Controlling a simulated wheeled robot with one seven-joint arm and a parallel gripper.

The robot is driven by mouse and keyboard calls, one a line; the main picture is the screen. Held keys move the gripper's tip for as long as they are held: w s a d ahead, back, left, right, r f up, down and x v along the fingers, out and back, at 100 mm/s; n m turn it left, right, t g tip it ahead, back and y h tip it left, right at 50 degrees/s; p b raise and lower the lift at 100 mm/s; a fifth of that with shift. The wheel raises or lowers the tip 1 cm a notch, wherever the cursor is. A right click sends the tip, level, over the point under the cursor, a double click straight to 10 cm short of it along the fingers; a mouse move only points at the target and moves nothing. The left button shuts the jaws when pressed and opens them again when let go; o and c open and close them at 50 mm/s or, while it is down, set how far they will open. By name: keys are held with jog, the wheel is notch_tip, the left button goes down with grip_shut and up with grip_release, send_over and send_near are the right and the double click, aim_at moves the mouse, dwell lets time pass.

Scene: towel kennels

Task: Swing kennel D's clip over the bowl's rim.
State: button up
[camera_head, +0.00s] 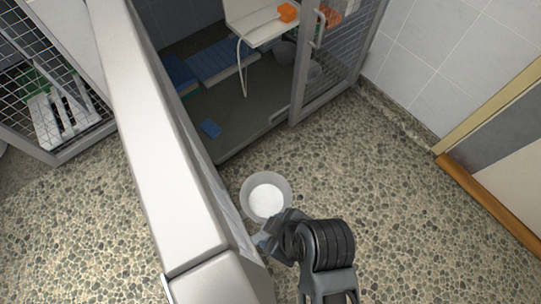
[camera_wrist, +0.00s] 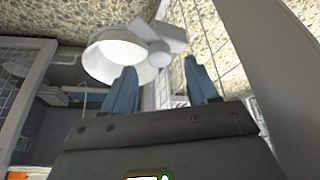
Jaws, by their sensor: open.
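A pale round bowl (camera_head: 266,196) with a white inside sits beside the light grey partition (camera_head: 165,150); it also shows in the wrist view (camera_wrist: 117,50). A light grey clip with a round knob and flat arms (camera_wrist: 150,32) is at the bowl's rim in the wrist view. It overlaps the rim there; I cannot tell whether it lies over it or beside it. My gripper (camera_head: 262,238) is just below the bowl in the head view. Its two blue fingers (camera_wrist: 162,80) are apart and empty, close to the clip. The clip is not distinguishable in the head view.
A kennel with a blue mat (camera_head: 215,63), a white shelf (camera_head: 262,28) and a mesh door (camera_head: 335,50) stands behind the bowl. Another mesh kennel (camera_head: 45,90) is beyond the partition at left. The pebbled floor (camera_head: 400,210) at right is clear. The partition is close to my gripper.

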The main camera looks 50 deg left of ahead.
jog(key=b+x, duration=0.1)
jog(key=x, duration=0.3)
jog(key=shift+c, duration=0.2)
jog(key=c, duration=1)
